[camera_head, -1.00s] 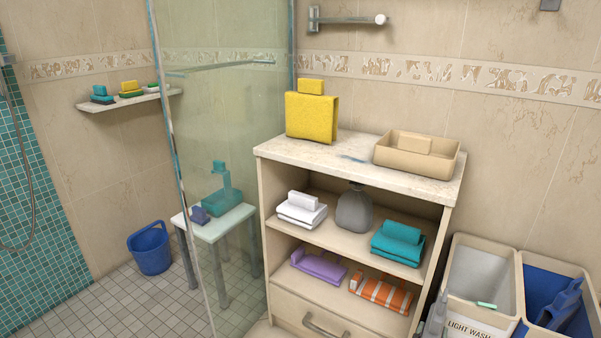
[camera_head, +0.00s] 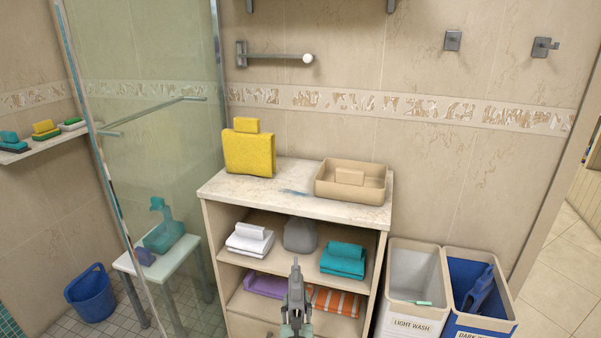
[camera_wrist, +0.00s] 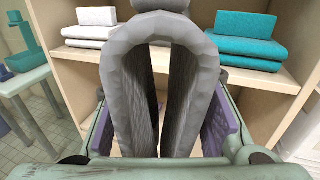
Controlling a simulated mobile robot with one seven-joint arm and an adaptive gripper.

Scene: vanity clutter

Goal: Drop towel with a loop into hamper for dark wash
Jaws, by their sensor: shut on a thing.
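My gripper (camera_head: 296,328) is shut on a grey towel (camera_head: 296,292) at the bottom middle of the head view, in front of the shelf unit. In the wrist view the towel (camera_wrist: 160,28) is folded over in an upside-down U between the finger pads. A narrow piece sticks up from its top in the head view; whether it is the loop is unclear. The hamper for dark wash (camera_head: 497,328), blue inside, stands at the lower right, its label partly cut off. A dark blue thing (camera_head: 480,290) sticks up in it. My gripper is well left of this hamper.
The light wash hamper (camera_head: 408,328) stands between the shelf unit (camera_head: 212,245) and the dark one. The shelves hold white (camera_head: 250,240) and teal towels (camera_head: 343,262) and a grey vessel (camera_head: 300,236). A glass panel (camera_head: 150,130) stands left. Floor right of the hampers is clear.

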